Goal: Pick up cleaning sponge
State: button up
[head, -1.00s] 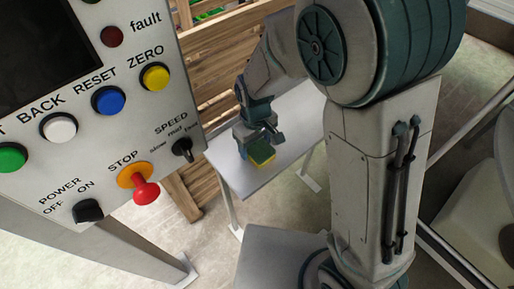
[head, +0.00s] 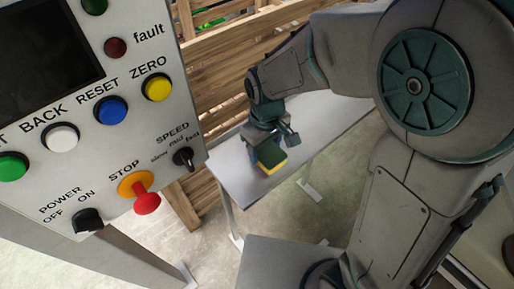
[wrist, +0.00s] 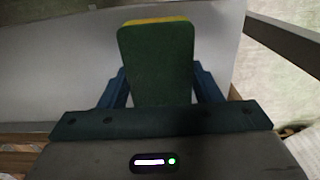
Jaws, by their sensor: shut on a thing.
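The cleaning sponge (head: 271,158) is a small green and yellow block. My gripper (head: 266,148) is shut on it and points down over the light grey table (head: 334,117). In the wrist view the sponge (wrist: 157,62) stands between the two blue fingers, its dark green face toward the camera and a yellow strip along its far edge. In the head view the sponge appears above the near part of the table; the exact gap beneath it is hard to tell.
A control panel (head: 60,175) with buttons and a red stop knob (head: 146,203) fills the left of the head view. Wooden slatted crates (head: 232,60) stand behind the table. Pale floor shows in front of the table.

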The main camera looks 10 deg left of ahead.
jog(key=s+d+r, duration=0.5)
jog(key=d, duration=0.2)
jog(key=shift+r, duration=0.1)
